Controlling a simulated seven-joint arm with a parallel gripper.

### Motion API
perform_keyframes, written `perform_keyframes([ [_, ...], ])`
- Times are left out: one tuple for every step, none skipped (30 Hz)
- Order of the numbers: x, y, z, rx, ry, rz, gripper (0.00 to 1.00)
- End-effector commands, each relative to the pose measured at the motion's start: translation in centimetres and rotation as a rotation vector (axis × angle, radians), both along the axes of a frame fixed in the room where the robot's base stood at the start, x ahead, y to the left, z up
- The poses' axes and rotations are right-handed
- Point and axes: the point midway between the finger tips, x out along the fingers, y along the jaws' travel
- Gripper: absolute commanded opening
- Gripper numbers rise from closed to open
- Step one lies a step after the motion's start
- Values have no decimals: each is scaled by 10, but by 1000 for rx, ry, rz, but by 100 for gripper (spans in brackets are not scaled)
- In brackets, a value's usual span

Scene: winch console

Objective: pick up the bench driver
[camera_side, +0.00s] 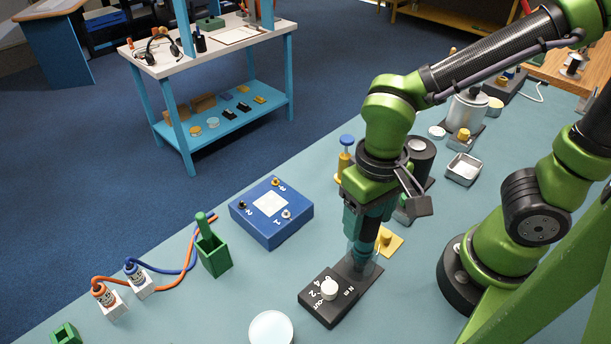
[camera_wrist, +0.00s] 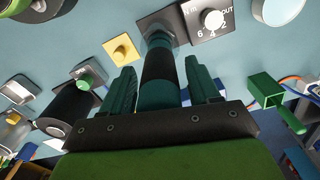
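The bench driver looks to be the dark teal upright cylinder (camera_wrist: 160,75) between my gripper's fingers in the wrist view. Its lower end (camera_side: 361,256) shows in the side view, standing at the back of a black console (camera_side: 322,310) with a white dial (camera_side: 328,288). The dial (camera_wrist: 212,19) also shows in the wrist view. My gripper (camera_wrist: 160,65) points down with one finger on each side of the cylinder. A narrow gap shows on both sides, so it looks open. In the side view my gripper (camera_side: 361,232) hides most of the driver.
A blue box (camera_side: 272,212) and a green holder (camera_side: 214,256) stand left of the console. A pale round dish (camera_side: 271,328) is in front. A yellow block (camera_side: 388,241), a dark cylinder (camera_side: 420,156) and a metal tray (camera_side: 463,170) lie behind and right.

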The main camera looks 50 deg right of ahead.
Motion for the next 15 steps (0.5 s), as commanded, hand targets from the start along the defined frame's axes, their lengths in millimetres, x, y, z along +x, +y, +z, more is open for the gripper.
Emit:
perform_keyframes([
  [0, 0, 0, 0, 0, 0, 52],
  [0, 0, 0, 0, 0, 0, 48],
  [0, 0, 0, 0, 0, 0, 42],
  [0, 0, 0, 0, 0, 0, 37],
  [0, 0, 0, 0, 0, 0, 32],
  [0, 0, 0, 0, 0, 0, 26],
  [0, 0, 0, 0, 0, 0, 22],
  [0, 0, 0, 0, 0, 0, 17],
  [0, 0, 0, 0, 0, 0, 11],
  [0, 0, 0, 0, 0, 0, 6],
  [0, 0, 0, 0, 0, 0, 2],
  [0, 0, 1, 1, -1, 0, 0],
  [0, 0, 1, 1, -1, 0, 0],
  [0, 0, 1, 1, -1, 0, 0],
  [0, 0, 1, 1, -1, 0, 0],
])
